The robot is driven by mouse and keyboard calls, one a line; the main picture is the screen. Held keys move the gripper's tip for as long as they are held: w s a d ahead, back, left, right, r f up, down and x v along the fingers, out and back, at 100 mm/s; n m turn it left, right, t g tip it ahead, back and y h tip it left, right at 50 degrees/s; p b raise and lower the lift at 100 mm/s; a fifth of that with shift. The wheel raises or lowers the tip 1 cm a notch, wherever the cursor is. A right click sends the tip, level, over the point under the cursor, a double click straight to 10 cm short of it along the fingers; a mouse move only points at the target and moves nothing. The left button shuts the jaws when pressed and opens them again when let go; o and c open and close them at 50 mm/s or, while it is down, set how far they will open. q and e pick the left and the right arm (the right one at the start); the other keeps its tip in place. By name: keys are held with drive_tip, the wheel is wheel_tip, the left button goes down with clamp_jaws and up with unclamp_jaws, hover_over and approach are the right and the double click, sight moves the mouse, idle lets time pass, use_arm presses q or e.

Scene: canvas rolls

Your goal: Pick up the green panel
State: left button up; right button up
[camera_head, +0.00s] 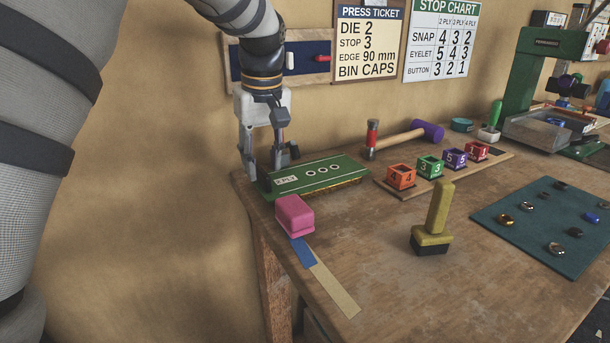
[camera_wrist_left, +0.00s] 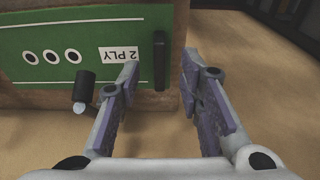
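The green panel (camera_head: 325,175) lies flat near the back left corner of the bench. It has a white "2 PLY" label, three rings and a dark upright bar (camera_head: 265,186) at its left end. My left gripper (camera_head: 264,168) points down at that end. In the left wrist view the panel (camera_wrist_left: 60,45) fills the upper left, and the bar (camera_wrist_left: 160,62) shows between the two open fingers (camera_wrist_left: 161,75). The left finger is over the panel; the right finger is past its end. Contact with the bar cannot be told. My right gripper is not in view.
A pink block (camera_head: 295,215) stands just in front of the panel, with a blue and tan strip (camera_head: 330,285) beside it. A mallet (camera_head: 405,134), several numbered boxes (camera_head: 430,167), a yellow stamp-like tool (camera_head: 434,225) and a dark mat (camera_head: 548,240) are to the right.

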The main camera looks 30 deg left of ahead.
sight(262, 171)
use_arm(q)
drive_tip(key=f, duration=0.3)
drive_tip(key=shift+w+a, duration=0.2)
drive_tip(key=shift+a, duration=0.1)
drive_tip(key=shift+c, duration=0.5)
clamp_jaws()
drive_tip(key=shift+r, duration=0.1)
